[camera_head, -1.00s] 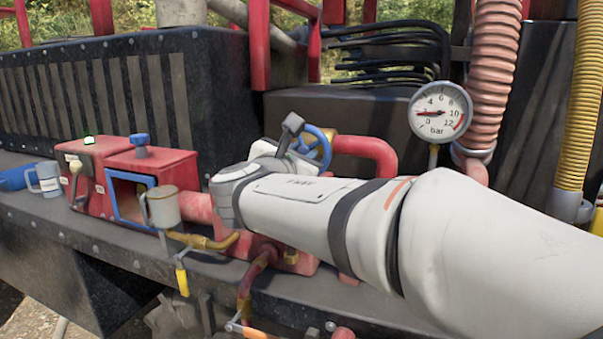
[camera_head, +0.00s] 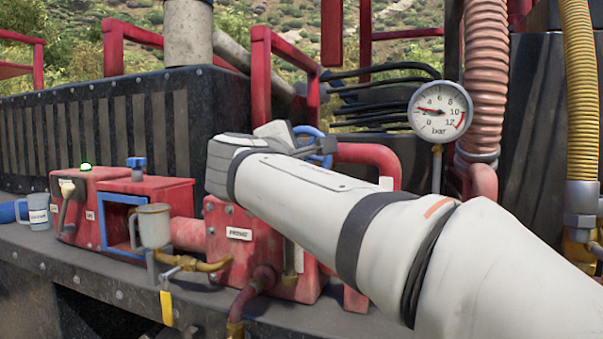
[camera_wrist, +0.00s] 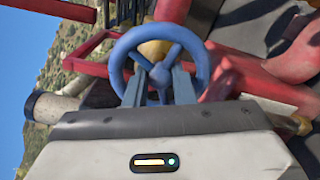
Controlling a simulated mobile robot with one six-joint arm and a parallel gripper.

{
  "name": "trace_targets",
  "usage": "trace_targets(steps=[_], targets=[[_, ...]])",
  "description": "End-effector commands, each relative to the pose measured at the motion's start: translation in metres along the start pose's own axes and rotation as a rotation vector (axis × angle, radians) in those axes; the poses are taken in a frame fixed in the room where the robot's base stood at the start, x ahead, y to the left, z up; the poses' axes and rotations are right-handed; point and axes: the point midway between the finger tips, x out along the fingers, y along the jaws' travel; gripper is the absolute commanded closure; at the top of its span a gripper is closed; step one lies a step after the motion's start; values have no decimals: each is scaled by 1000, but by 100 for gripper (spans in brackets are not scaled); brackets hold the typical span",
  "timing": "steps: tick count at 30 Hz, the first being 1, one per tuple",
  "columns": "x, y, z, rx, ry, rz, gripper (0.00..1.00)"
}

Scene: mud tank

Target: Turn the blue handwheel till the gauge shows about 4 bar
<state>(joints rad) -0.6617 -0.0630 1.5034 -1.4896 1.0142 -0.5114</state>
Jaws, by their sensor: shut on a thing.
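The blue handwheel (camera_wrist: 160,74) fills the upper middle of the wrist view, its spokes and hub facing me. My gripper (camera_wrist: 158,90) is shut on the handwheel, its two fingers reaching in on either side of the hub. In the head view only part of the handwheel (camera_head: 328,157) shows behind my arm, and the fingers are hidden there. The round white gauge (camera_head: 438,119) stands right of the handwheel. Its red needle points left and slightly up, between 2 and 4, at roughly 2.5 bar.
A red box with a blue-framed opening (camera_head: 151,190) stands at left, with a metal mug (camera_head: 152,228) in front. A blue-grey cup (camera_head: 39,212) is farther left. Red pipes (camera_head: 372,158) run behind my arm. A ribbed pink hose (camera_head: 484,80) rises beside the gauge.

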Motion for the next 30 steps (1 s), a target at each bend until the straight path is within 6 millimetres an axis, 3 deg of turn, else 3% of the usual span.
trace_targets(steps=[9,24,25,27,30], targets=[[0,-2,-1,102,0,-2,100],[0,-1,-1,117,0,-2,100],[0,-1,0,117,0,-2,75],[0,-1,0,117,0,-2,69],[0,-1,0,117,0,-1,68]])
